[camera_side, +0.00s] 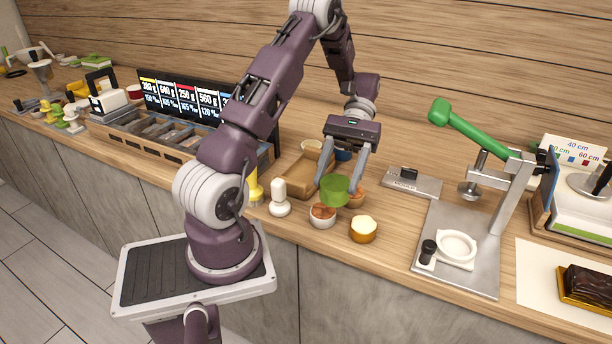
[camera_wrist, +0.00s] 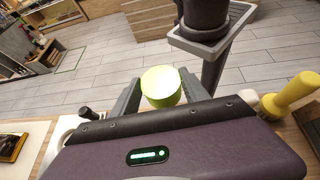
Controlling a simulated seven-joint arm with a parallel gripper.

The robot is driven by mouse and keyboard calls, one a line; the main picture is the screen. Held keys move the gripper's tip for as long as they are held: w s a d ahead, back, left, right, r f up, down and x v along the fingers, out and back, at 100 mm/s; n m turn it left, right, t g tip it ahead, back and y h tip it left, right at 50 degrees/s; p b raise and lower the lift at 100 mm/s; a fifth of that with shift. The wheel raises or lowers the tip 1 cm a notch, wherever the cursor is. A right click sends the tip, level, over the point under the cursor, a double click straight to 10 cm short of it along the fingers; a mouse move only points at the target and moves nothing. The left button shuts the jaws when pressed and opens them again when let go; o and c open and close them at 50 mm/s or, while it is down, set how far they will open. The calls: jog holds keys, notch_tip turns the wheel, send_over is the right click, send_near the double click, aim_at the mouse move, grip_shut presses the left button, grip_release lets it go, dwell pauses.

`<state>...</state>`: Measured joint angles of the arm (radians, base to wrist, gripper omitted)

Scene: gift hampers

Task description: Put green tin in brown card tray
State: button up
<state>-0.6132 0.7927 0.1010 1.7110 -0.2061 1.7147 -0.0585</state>
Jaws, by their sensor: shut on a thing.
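My gripper (camera_side: 341,183) is shut on the green tin (camera_side: 335,191) and holds it above the counter, over the small round pots. In the wrist view the green tin (camera_wrist: 161,87) sits between the two grey fingers of my gripper (camera_wrist: 160,92). The brown card tray (camera_side: 308,178) lies on the counter just left of and behind my gripper. Its front right part is partly hidden by the gripper finger.
A white peg-shaped stamp (camera_side: 279,200) and a yellow one (camera_side: 253,190) stand left. A green-handled press (camera_side: 480,150) is to the right.

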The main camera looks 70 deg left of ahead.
jog(key=s+a+m+g+y, duration=0.3)
jog(key=s+m+y, duration=0.1)
jog(key=m+y, duration=0.15)
notch_tip(320, 180, up, 6)
jog(key=m+t+y, duration=0.6)
jog(key=m+y, duration=0.9)
jog(key=m, duration=0.3)
send_over(309, 178)
notch_tip(309, 178, down, 14)
jog(key=shift+f, duration=0.45)
jog(key=o, duration=1.4)
jog(key=shift+f, duration=0.1)
